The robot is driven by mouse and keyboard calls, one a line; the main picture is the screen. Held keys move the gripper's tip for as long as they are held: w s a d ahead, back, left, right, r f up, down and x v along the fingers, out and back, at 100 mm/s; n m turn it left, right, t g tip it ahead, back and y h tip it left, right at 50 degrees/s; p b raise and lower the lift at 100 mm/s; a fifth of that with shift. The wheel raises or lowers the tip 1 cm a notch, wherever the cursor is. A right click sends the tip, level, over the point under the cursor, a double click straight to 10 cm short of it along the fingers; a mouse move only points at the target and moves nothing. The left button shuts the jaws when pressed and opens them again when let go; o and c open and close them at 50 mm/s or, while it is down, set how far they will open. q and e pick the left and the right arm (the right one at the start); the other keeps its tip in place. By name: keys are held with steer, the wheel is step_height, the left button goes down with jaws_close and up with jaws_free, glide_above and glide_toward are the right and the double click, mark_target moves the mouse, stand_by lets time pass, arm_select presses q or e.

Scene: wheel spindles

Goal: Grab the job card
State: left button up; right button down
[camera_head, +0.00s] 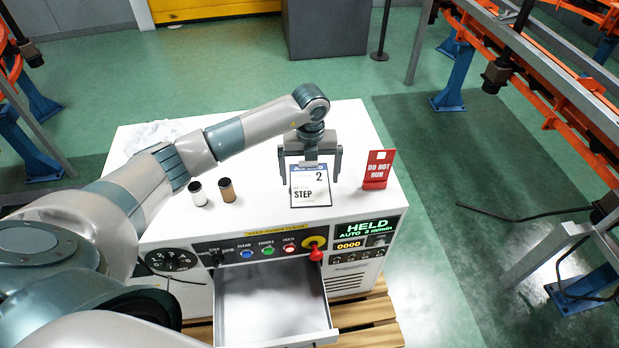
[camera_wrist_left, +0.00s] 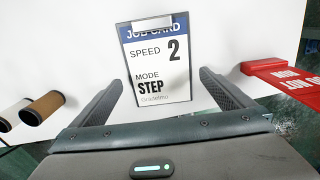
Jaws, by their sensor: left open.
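The job card (camera_head: 311,193) is a white sheet with a blue header, reading "SPEED 2" and "MODE STEP". It is on the white top of the machine cabinet (camera_head: 255,140), near its front edge. It also shows in the left wrist view (camera_wrist_left: 160,62). My left gripper (camera_head: 309,178) is open and empty above the card. In the left wrist view the fingers (camera_wrist_left: 170,88) are spread wide, one on each side of the card, with gaps between. The gripper hides part of the card's top in the head view. My right gripper is not in view.
A red "DO NOT RUN" sign (camera_head: 377,170) stands right of the card. A brown spool (camera_head: 227,190) and a white-and-dark spool (camera_head: 198,193) stand left of it. An open empty drawer (camera_head: 272,305) juts out below the control panel (camera_head: 262,248). A white cloth (camera_head: 152,134) lies at the back left.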

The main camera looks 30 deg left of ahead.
mark_target(310, 182)
arm_select(q)
steer(key=shift+f, duration=1.2)
steer(key=c, duration=0.9)
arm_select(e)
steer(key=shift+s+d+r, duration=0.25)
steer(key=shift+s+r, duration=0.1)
